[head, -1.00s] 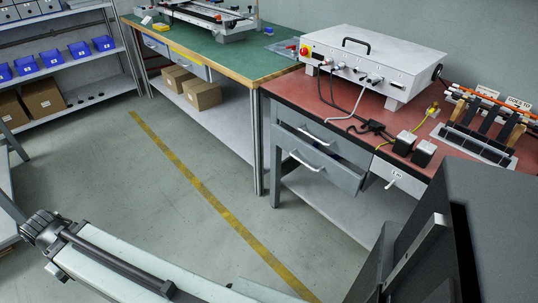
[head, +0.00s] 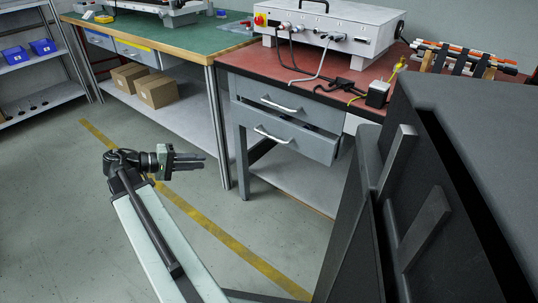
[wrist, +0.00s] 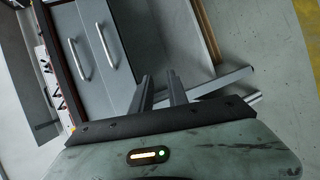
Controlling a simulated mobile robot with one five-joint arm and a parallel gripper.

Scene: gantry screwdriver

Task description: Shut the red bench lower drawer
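The red bench (head: 350,95) stands at right of centre in the head view. Its grey lower drawer (head: 318,148) is pulled out below the upper drawer (head: 258,92), and the lower drawer's front stands forward of it. The lower drawer has a pale bar handle (head: 272,135). In the wrist view the picture is turned, and the lower drawer (wrist: 122,75) and its handle (wrist: 107,45) show left of the fingers. My gripper (head: 203,158) is in front of the bench, left of the drawer and apart from it. Its fingers (wrist: 158,78) are apart with nothing between them.
A green-topped bench (head: 150,38) with cardboard boxes (head: 157,91) on its shelf stands to the left. A grey bench leg (head: 242,160) is beside the drawers. A white control box (head: 340,35) sits on the red top. The floor before the bench is clear.

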